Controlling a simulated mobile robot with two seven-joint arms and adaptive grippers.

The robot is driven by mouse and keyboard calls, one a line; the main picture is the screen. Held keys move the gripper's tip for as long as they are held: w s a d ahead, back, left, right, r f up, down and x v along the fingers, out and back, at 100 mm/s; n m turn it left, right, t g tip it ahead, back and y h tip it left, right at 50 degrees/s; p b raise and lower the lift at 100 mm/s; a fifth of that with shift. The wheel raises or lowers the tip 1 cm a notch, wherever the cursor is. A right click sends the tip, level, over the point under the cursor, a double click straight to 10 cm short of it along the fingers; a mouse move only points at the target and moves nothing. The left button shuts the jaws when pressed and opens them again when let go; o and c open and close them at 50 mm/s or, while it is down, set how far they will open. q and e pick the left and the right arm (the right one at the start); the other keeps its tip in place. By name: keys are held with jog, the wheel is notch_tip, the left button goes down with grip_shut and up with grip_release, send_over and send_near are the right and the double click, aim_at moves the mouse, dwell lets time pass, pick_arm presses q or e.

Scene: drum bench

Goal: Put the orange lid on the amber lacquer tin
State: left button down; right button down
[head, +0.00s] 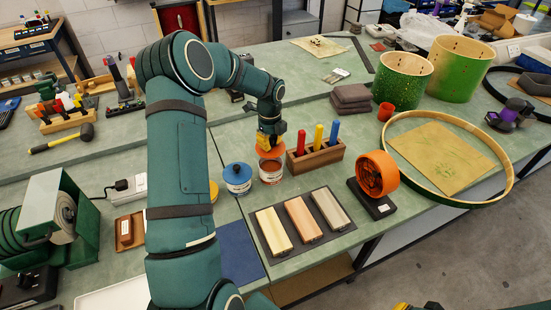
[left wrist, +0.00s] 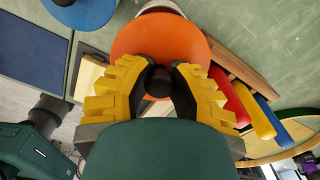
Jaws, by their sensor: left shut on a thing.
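The orange lid (head: 270,151) is a flat disc with a dark knob (left wrist: 157,84). My left gripper (head: 268,141) points down and is shut on this knob, with yellow fingers on both sides of it in the left wrist view (left wrist: 156,85). The amber lacquer tin (head: 271,172) stands upright on the bench just below the lid. In the left wrist view a pale rim (left wrist: 160,7) shows past the lid (left wrist: 160,38), so the two look a little offset. I cannot tell whether they touch. A small yellow part of my right gripper (head: 403,306) shows at the bottom edge.
A tin with a blue lid (head: 237,174) stands close on the left. A wooden block with coloured handles (head: 316,158) stands close on the right. A dark mat with several blocks (head: 337,224) lies in front. An orange round tool (head: 375,174) and a large hoop (head: 509,185) are farther right.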

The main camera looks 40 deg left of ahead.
pick_arm(q)
notch_tip(320, 180, down, 7)
jog(key=shift+f, duration=0.1)
dwell(0.3)
jog(key=shift+f, duration=0.15)
jog(key=c, duration=0.9)
grip_release()
